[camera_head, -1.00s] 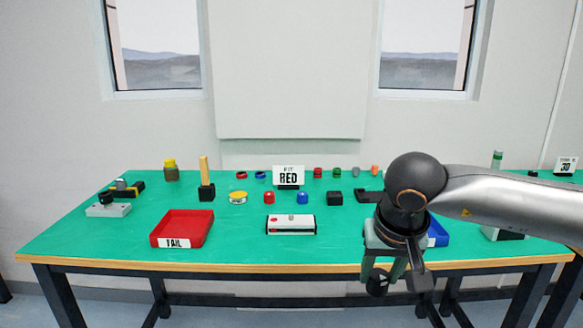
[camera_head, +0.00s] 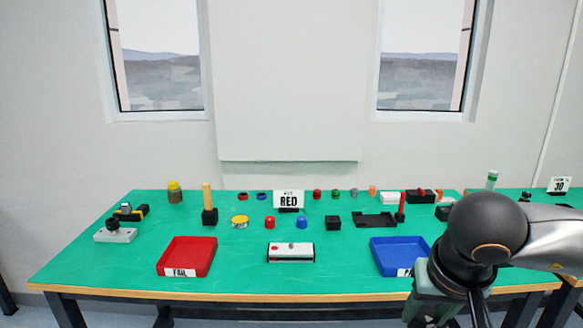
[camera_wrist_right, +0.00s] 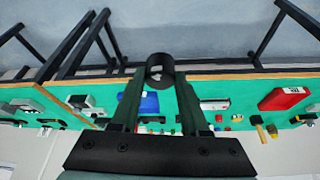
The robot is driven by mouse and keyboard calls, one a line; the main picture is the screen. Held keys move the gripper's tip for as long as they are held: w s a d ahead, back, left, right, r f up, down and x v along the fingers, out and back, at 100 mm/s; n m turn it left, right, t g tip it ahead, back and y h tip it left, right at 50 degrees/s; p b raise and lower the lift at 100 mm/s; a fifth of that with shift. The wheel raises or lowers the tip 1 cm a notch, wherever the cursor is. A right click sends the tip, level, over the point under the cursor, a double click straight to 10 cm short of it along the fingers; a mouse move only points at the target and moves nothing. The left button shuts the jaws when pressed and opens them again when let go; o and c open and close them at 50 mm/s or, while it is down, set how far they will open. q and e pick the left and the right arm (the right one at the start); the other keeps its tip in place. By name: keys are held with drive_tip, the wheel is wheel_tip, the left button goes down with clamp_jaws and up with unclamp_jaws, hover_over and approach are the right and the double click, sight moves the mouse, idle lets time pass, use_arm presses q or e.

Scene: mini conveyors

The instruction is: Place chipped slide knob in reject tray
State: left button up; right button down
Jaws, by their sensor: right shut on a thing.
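The red tray (camera_head: 187,256), labelled FAIL, stands at the front left of the green table. It also shows in the right wrist view (camera_wrist_right: 285,98), at the right. My right gripper (camera_wrist_right: 160,84) is shut on a dark, round, hollow-looking part (camera_wrist_right: 160,66), held between its fingertips. Whether the part is chipped cannot be told. In the head view the right gripper (camera_head: 432,312) is at the bottom edge, in front of the table and well right of the red tray, with its fingertips cut off. My left gripper is not in view.
A blue tray (camera_head: 398,250) stands at the front right, partly behind my right arm. A white device (camera_head: 290,252) sits between the trays. Bare green table lies between the red tray and white device.

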drive_tip(key=s+r+m+p, duration=0.1)
drive_tip(key=s+r+p, duration=0.2)
drive_tip(key=r+p, duration=0.1)
drive_tip(key=shift+r+p, duration=0.35)
drive_tip(key=shift+r, duration=0.45)
